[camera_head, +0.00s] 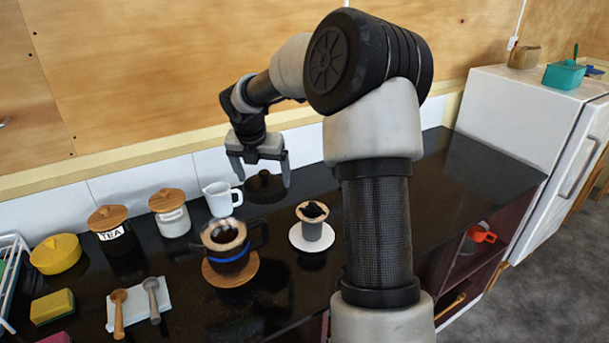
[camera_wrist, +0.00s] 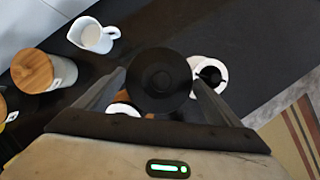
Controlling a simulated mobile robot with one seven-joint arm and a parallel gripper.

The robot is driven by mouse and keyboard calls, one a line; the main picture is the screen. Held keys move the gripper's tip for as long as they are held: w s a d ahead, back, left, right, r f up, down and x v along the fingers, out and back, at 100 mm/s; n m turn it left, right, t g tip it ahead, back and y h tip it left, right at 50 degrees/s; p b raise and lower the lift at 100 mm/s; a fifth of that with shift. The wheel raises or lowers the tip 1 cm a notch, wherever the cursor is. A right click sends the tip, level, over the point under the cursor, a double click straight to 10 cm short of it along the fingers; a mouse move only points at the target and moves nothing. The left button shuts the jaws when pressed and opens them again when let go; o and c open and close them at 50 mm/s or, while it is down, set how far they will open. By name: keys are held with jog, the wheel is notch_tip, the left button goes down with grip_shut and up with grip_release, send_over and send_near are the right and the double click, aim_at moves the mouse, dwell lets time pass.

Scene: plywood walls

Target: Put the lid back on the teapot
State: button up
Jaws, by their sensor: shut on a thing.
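My gripper (camera_head: 263,180) is shut on the black round lid (camera_head: 265,188), with one finger on each side of it. The gap between lid and dark counter is hard to judge. The open teapot (camera_head: 229,262), dark with a blue band and a pale rim, stands upright on a round wooden trivet (camera_head: 213,279), nearer the head camera than the lid and to its left. In the wrist view the lid and gripper hide most of that area.
A white jug (camera_head: 221,200) stands left of the lid. A strainer cup (camera_head: 312,224) on a white saucer (camera_head: 297,240) stands right of the teapot. A tea canister (camera_head: 112,234) and a wooden-lidded jar (camera_head: 172,222) stand left. The counter's right side is clear.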

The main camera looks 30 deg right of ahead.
jog(key=s+a+r+b, duration=0.1)
jog(key=s+a, duration=0.1)
jog(key=a, duration=0.5)
jog(key=s+a+r, duration=0.2)
jog(key=s+a, duration=0.1)
jog(key=a, duration=0.4)
notch_tip(320, 180, down, 7)
jog(key=b, duration=0.5)
jog(key=shift+w+r+b, duration=0.15)
jog(key=shift+w+b, duration=0.05)
jog(key=shift+b, duration=0.15)
jog(key=shift+r+p, duration=0.1)
jog(key=shift+p, duration=0.65)
jog(key=shift+f, duration=0.25)
dwell(0.9)
jog(key=shift+p, duration=0.65)
dwell(0.5)
jog(key=o, duration=0.9)
jog(key=shift+r, duration=0.1)
